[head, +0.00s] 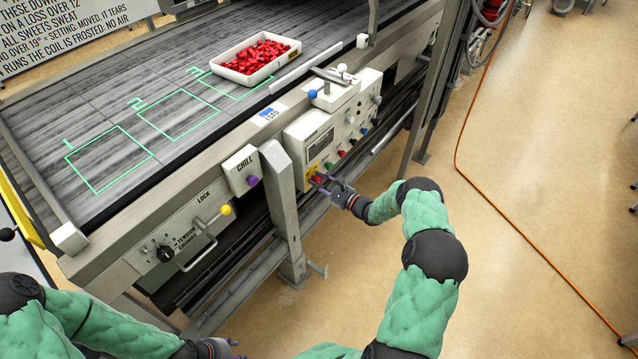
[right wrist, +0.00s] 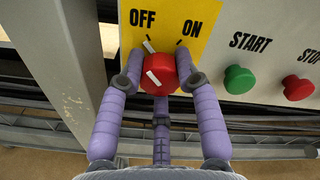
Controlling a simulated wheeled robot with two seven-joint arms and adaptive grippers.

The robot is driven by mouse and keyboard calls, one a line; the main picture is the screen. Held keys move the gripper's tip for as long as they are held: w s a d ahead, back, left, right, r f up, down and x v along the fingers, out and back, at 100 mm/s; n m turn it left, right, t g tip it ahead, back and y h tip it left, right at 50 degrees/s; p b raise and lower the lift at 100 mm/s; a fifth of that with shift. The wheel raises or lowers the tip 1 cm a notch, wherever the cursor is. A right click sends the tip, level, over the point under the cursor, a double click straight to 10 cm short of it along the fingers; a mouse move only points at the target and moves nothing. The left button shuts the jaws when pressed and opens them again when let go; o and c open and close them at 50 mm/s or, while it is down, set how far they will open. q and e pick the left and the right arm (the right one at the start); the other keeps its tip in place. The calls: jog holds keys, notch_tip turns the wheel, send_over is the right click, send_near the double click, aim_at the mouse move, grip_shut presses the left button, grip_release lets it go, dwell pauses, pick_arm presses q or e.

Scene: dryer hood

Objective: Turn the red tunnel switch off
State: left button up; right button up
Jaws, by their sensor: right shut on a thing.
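The red tunnel switch (right wrist: 158,73) is a round knob on a yellow plate (right wrist: 178,20) lettered OFF on the left and ON on the right. A white stripe on the knob's face slants from upper left to lower right. A pale mark by the knob's upper left edge lies under OFF. My right gripper (right wrist: 156,82) is shut on the knob, with purple fingers on both sides. In the head view my right gripper (head: 328,186) is at the yellow plate (head: 312,170), hiding much of the switch. My left gripper (head: 222,347) is at the bottom edge, partly cut off.
The green START button (right wrist: 239,79) and red STOP button (right wrist: 299,89) are right of the knob. A grey post (head: 282,195) stands left of the control panel (head: 320,125). A white tray (head: 226,72) of red pieces is on the belt. Open floor lies right.

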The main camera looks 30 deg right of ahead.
jog(key=shift+n, duration=0.5)
jog(key=o, duration=1.2)
jog(key=shift+c, duration=0.2)
jog(key=v, duration=1.2)
